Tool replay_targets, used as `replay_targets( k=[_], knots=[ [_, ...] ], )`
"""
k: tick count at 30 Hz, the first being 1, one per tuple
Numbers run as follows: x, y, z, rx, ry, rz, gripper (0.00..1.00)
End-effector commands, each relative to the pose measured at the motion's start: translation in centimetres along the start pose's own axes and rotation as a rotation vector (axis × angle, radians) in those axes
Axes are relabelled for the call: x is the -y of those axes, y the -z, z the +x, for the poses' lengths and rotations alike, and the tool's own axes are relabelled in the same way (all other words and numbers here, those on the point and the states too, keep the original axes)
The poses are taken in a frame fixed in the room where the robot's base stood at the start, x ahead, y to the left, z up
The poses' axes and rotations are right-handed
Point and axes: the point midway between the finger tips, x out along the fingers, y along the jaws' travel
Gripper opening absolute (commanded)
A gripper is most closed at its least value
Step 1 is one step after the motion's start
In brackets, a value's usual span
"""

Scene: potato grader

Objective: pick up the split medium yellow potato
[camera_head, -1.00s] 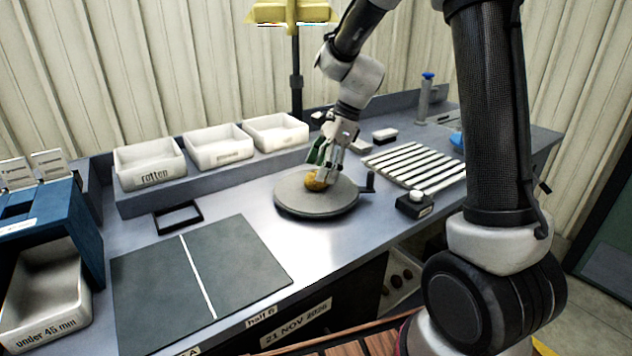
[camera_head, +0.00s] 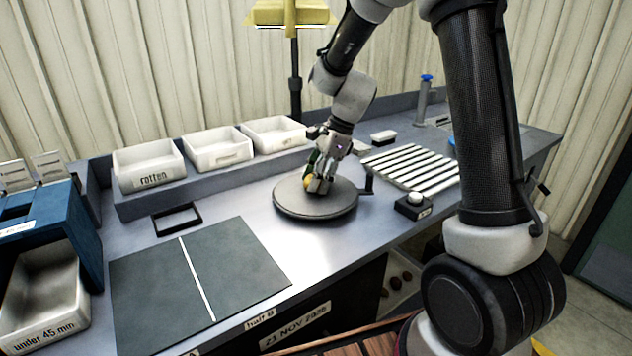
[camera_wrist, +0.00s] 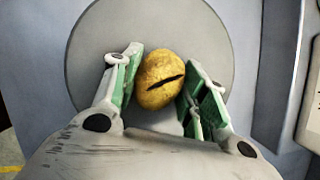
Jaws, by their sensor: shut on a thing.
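The yellow potato (camera_wrist: 161,79) has a dark split across its skin and sits between the green pads of my gripper (camera_wrist: 158,88) in the wrist view. In the head view the potato (camera_head: 308,183) shows as a small yellow patch beside the fingers of my gripper (camera_head: 319,184), which hide most of it. My gripper is shut on the potato, over the round grey turntable (camera_head: 315,208). I cannot tell whether the potato still touches the disc.
White bins (camera_head: 149,168) stand on the back ledge, one labelled rotten. A dark mat (camera_head: 245,265) with a white line lies front left. A slatted rack (camera_head: 412,165) and a small button box (camera_head: 413,207) are right of the turntable. A blue stand (camera_head: 88,235) is far left.

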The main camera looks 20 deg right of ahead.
Motion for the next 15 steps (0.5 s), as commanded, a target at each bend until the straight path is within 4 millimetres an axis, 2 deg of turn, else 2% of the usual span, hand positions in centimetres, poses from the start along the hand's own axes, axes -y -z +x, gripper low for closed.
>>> replay_targets(
  k=[5, 12, 15],
  knots=[
    [0.1, -0.3, -0.6, 0.0, 0.001, -0.001, 0.14],
    [0.2, -1.4, -3.2, 0.0, 0.003, -0.002, 0.14],
    [-1.5, -0.8, -3.6, 0.0, 0.0, 0.002, 0.14]
  ],
)
